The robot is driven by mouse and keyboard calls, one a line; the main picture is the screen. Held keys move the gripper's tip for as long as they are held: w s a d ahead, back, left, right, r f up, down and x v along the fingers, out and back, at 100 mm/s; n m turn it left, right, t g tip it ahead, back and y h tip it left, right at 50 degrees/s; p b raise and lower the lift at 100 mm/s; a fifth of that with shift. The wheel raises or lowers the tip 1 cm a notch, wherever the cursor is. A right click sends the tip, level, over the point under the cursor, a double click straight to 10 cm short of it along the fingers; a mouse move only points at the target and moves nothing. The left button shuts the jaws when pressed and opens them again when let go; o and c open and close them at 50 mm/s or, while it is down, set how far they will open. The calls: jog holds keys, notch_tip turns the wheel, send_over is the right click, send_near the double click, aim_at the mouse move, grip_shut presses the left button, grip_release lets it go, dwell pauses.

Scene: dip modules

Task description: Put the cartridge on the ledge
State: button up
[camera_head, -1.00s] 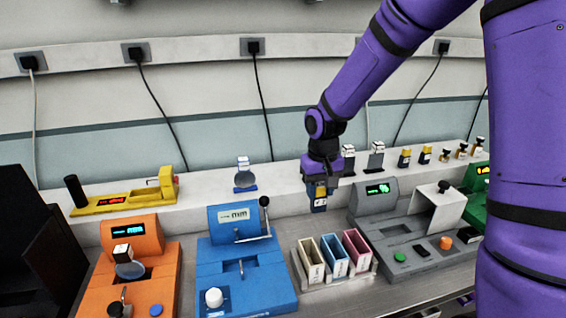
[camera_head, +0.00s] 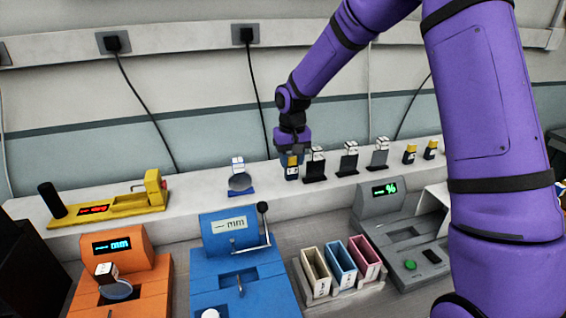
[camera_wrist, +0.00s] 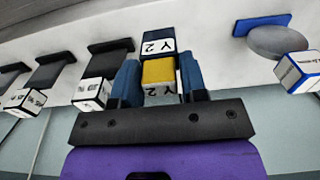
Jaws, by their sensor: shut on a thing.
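The cartridge (camera_head: 291,172) is dark blue with a yellow top and a white label. My gripper (camera_head: 293,158) is shut on its upper part and holds it upright at the white ledge (camera_head: 210,203). In the wrist view the cartridge (camera_wrist: 158,75) shows its "Y2" labels between the blue fingers of my gripper (camera_wrist: 158,82). Its base looks level with the ledge top, but I cannot tell whether it touches. It stands between a blue stand with a round disc (camera_head: 240,183) on the left and a black stand (camera_head: 315,170) close on the right.
More black stands (camera_head: 347,163) and small yellow-topped bottles (camera_head: 409,153) stand farther right on the ledge. A yellow device (camera_head: 110,203) sits at left. Below are orange (camera_head: 130,270), blue (camera_head: 240,265) and grey (camera_head: 400,230) machines and a rack with three coloured bins (camera_head: 340,265).

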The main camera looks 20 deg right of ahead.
jog(key=shift+w+a+f, duration=0.15)
jog(key=shift+w+f, duration=0.55)
jog(key=shift+w, duration=0.2)
jog(key=shift+w+a+f, duration=0.2)
jog(key=shift+w+f, duration=0.45)
jog(key=shift+w, duration=0.3)
jog(key=shift+w+a+f, duration=0.15)
jog(key=shift+w+f, duration=0.55)
jog(key=shift+w, duration=0.2)
jog(key=o, duration=0.9)
jog(key=shift+f, duration=0.15)
